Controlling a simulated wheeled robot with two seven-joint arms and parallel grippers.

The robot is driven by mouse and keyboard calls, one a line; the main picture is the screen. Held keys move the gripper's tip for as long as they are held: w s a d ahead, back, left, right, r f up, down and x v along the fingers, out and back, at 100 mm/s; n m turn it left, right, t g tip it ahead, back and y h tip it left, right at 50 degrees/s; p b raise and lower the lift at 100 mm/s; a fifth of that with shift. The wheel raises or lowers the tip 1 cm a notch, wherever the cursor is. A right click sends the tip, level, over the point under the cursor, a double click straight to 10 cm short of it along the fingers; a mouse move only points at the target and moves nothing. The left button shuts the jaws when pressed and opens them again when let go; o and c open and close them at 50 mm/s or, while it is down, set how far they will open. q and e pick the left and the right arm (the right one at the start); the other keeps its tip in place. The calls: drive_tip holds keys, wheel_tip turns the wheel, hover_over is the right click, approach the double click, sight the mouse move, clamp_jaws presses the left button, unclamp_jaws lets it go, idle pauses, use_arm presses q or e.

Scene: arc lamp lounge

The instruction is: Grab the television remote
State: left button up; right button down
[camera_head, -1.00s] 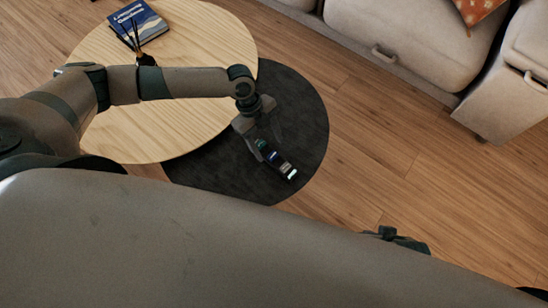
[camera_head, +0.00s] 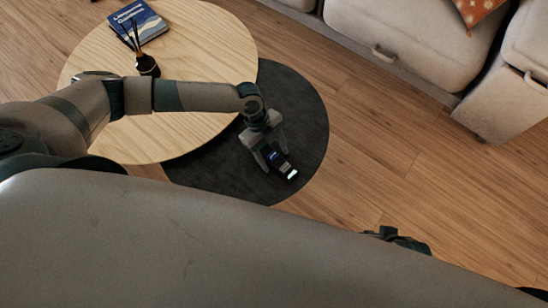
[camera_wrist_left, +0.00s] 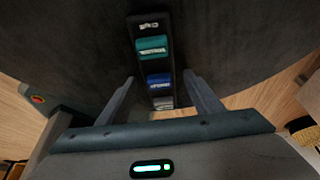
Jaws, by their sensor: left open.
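The remote (camera_head: 285,168) is a slim dark bar with teal, blue and grey button blocks, lying on the dark round surface (camera_head: 306,110). In the left wrist view the remote (camera_wrist_left: 154,68) runs up the picture, its near end between the two fingers. My left gripper (camera_head: 272,157) is open over the remote, with one finger on each side of it. In the head view the gripper hides part of the remote. In the left wrist view a gap shows between the remote and each finger of the gripper (camera_wrist_left: 160,92). My right gripper cannot be made out.
A light wooden round table (camera_head: 205,40) overlaps the dark surface at the left. It holds a blue book (camera_head: 139,22) and a dark reed diffuser (camera_head: 147,66). A beige sofa (camera_head: 410,40) stands at the back right. Wooden floor (camera_head: 385,150) between is clear.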

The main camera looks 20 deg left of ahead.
idle(0.3)
use_arm(q)
drive_tip(key=c, duration=1.3)
drive_tip(key=shift+r, duration=0.15)
drive_tip(key=shift+c, duration=0.2)
